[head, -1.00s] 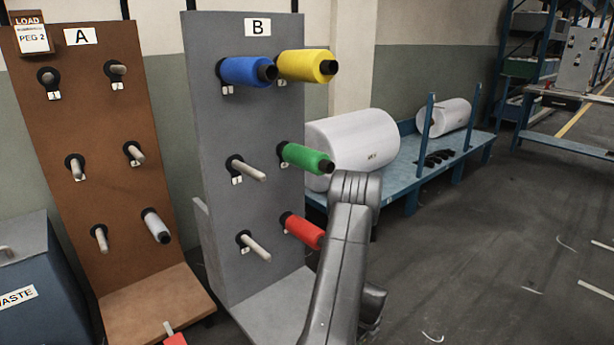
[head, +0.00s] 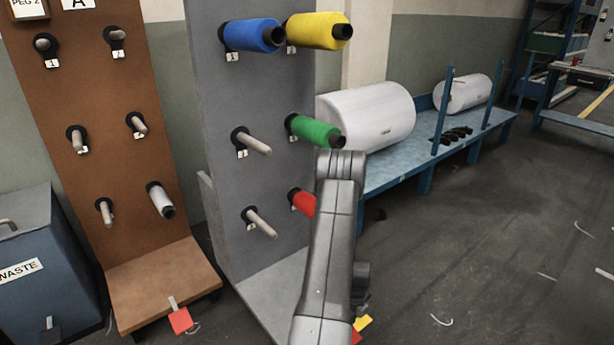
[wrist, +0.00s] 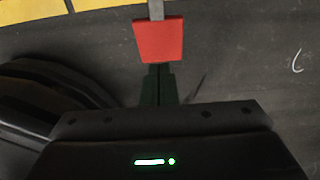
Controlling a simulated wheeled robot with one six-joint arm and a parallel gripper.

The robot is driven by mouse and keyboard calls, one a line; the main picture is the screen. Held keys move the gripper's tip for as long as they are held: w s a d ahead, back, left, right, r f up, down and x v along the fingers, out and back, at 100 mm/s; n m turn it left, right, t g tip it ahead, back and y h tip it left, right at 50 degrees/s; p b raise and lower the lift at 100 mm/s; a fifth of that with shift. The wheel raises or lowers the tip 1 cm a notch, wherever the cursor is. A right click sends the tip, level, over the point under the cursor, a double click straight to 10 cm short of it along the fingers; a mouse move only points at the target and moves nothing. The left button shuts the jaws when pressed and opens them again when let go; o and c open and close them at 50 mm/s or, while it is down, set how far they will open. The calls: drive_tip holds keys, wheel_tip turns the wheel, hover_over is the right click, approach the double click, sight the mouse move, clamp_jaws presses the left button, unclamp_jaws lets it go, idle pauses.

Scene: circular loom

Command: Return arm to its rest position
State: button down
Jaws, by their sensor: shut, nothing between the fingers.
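My gripper (wrist: 158,85) shows in the wrist view as two dark fingers close together with nothing between them. In the head view my arm (head: 335,240) rises at lower centre and hides part of the red spool (head: 303,202) on grey rack B (head: 225,180); the gripper itself is not clear there. In the wrist view a red tag (wrist: 159,40) with a grey strip lies beyond the fingertips, over dark floor. I cannot tell whether it touches them.
Rack B also carries blue (head: 250,36), yellow (head: 316,30) and green (head: 312,130) spools. Brown rack A (head: 90,190) holds a white spool (head: 161,200). A blue waste bin (head: 30,310) stands left. A blue bench (head: 400,165) with white rolls stands behind; floor right is open.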

wheel_tip(320, 180, up, 2)
drive_tip(key=shift+r, duration=0.2)
drive_tip(key=shift+f, duration=0.1)
